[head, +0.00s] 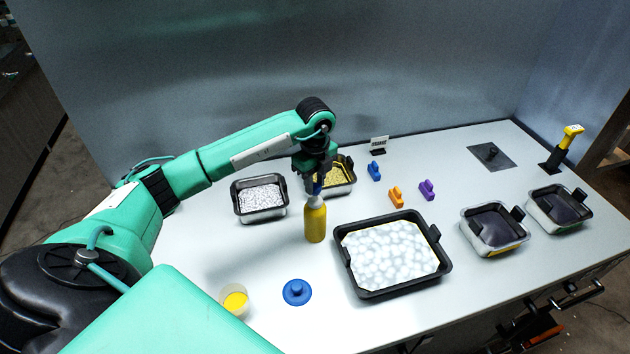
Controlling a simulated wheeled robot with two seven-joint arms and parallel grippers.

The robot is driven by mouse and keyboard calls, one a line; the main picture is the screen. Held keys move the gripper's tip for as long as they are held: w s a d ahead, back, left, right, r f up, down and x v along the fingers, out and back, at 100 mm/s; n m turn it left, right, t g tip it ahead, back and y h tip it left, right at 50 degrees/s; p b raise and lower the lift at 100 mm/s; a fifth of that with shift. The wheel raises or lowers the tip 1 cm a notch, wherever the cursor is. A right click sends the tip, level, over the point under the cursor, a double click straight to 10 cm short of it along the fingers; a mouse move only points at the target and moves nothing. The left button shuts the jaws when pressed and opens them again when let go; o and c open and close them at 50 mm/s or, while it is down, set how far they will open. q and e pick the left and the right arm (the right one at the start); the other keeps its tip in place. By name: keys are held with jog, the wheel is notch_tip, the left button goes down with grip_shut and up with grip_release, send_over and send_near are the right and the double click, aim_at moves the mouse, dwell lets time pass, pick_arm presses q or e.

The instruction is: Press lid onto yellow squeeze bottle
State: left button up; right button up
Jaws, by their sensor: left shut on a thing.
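The yellow squeeze bottle (315,225) stands upright on the table near the middle, with a pale, clear-looking upper part. My left gripper (316,182) points down directly over the bottle's top. My right gripper is not in view.
Behind the bottle are a pan of white bits (260,199) and a pan of yellow bits (340,175). A large black-rimmed tray (437,238) stands close on the right. A blue knobbed disc (297,292) and a small yellow-filled cup (235,301) lie in front.

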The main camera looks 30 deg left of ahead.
pick_arm(q)
jog(key=shift+f, duration=0.3)
dwell(0.6)
jog(key=o, duration=1)
jog(key=shift+r+b, duration=0.1)
jog(key=shift+b, duration=0.2)
jog(key=shift+r, duration=0.3)
notch_tip(320, 180, up, 13)
jog(key=b, duration=0.3)
jog(key=shift+b, duration=0.4)
